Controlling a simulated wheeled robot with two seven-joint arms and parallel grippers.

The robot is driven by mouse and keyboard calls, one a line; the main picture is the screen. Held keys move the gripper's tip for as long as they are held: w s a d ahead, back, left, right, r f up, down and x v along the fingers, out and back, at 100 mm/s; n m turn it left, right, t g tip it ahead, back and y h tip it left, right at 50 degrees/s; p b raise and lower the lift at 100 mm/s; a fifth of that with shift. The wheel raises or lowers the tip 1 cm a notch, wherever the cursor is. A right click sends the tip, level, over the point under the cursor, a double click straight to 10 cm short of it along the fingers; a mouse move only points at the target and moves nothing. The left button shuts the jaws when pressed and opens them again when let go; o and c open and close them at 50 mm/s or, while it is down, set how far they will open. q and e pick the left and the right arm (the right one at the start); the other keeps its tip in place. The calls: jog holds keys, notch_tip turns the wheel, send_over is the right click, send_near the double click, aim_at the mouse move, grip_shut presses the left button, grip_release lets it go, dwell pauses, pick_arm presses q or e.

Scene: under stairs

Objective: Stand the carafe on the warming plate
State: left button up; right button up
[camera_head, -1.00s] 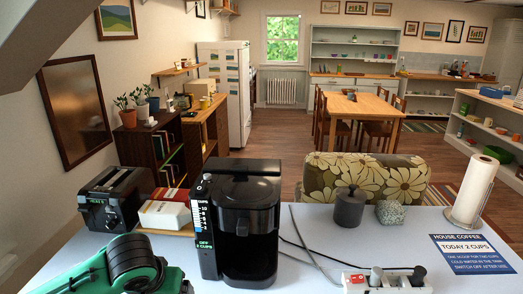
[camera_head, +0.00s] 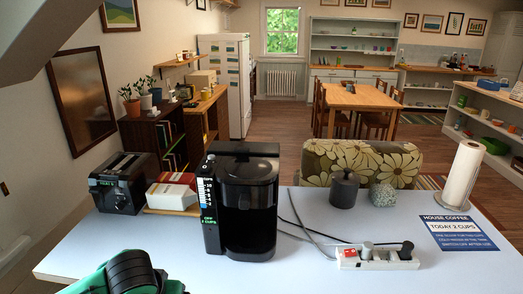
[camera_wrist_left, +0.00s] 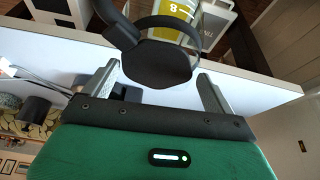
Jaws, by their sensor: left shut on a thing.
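A black coffee maker (camera_head: 240,205) stands on the pale table, with a lit "2 cups" display on its left side. Its bay is dark, so I cannot make out the warming plate or whether anything stands on it. In the left wrist view my left gripper (camera_wrist_left: 158,72) is shut on a black rounded thing with a loop handle, seemingly the carafe (camera_wrist_left: 157,64). Its lower part is hidden. In the head view only my green left arm shows at the bottom left, its fingers out of sight. My right gripper is not in view.
To the right are a dark canister (camera_head: 344,190), a power strip (camera_head: 378,258) with cables, a paper towel roll (camera_head: 463,175) and a sign (camera_head: 458,232). The front table is mostly clear.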

pick_arm(q)
jog(key=shift+s+f, duration=1)
jog(key=shift+s, duration=0.25)
jog(key=shift+s+f, duration=0.2)
jog(key=shift+f, duration=0.15)
jog(key=shift+d, duration=0.1)
